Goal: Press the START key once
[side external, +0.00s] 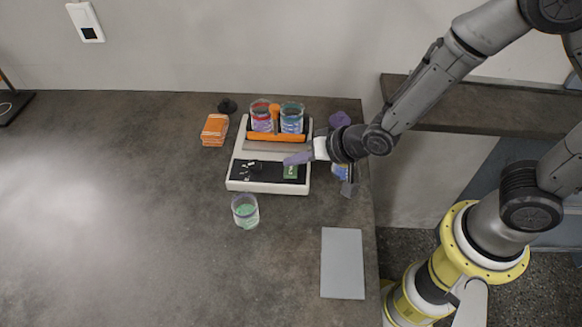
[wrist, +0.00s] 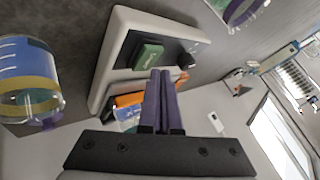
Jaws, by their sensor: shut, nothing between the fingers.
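The sieve shaker (side external: 233,184) is a white machine with a black front panel, standing near the right end of the table. A green key (side external: 290,172), its label too small to read, sits at the right of the panel; it also shows in the wrist view (wrist: 148,56). My gripper (side external: 287,162) is shut and empty, its purple fingers reaching in from the right over the panel. In the wrist view the fingertips (wrist: 160,72) lie just beside the key in the picture. Their height above the panel is hard to judge, but I see no clear contact.
Red (side external: 261,116) and blue (side external: 291,117) jars stand on the shaker behind an orange bar (side external: 276,137). A green-filled jar (side external: 245,211) is in front, an orange stack (side external: 215,130) left, another jar (wrist: 28,80) right. A grey sheet (side external: 342,263) lies front right.

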